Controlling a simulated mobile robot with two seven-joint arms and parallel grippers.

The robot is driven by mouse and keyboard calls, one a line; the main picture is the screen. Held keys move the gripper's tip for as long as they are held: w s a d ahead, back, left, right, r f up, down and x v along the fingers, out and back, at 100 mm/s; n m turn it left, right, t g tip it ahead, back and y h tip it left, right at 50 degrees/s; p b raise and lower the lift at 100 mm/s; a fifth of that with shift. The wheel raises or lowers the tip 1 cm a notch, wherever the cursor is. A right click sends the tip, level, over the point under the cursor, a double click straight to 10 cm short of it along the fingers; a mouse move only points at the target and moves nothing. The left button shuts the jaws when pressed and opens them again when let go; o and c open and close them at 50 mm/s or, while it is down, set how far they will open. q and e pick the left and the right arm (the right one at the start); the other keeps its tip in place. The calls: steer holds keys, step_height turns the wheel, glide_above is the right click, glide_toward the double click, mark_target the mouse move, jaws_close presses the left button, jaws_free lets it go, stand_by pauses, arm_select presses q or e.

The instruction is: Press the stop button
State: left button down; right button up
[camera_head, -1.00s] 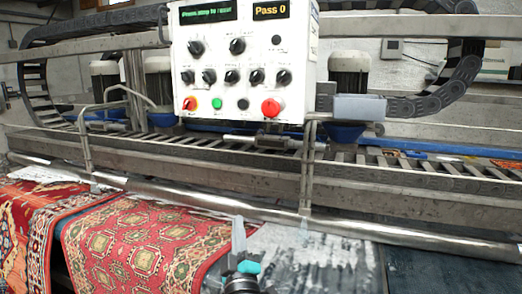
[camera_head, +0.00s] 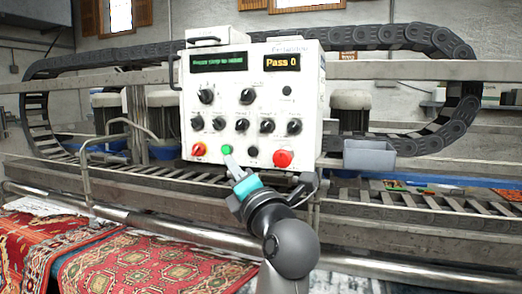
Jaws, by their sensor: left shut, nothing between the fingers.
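The white control panel (camera_head: 254,105) stands upright in the middle of the camera_head view. Its large round red button (camera_head: 283,158), which looks like the stop button, is at the lower right and fully visible. A green button (camera_head: 227,149) is at the lower left. My left gripper (camera_head: 231,164) is shut and empty. Its fingertips are just below the green button in the picture, left of and slightly below the red button. I cannot tell whether they touch the panel. My right gripper is out of view.
A metal roller (camera_head: 150,222) and red patterned rugs (camera_head: 150,262) lie below. A grey box (camera_head: 369,154) is right of the panel.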

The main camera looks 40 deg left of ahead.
mark_target(252, 156)
arm_select(q)
steer(key=shift+w+a, duration=0.1)
steer(key=shift+w, duration=0.05)
steer(key=shift+w+a+b, duration=0.35)
steer(key=shift+w+a, duration=0.1)
steer(key=shift+w, duration=0.9)
steer(key=shift+w+a+b, duration=0.4)
steer(key=shift+w, duration=0.95)
steer(key=shift+w+a+b, duration=0.35)
steer(key=shift+w+a, duration=0.1)
steer(key=shift+w, duration=0.9)
steer(key=shift+w, duration=0.15)
steer(key=shift+w+a+p, duration=0.1)
steer(key=shift+w+p, duration=0.2)
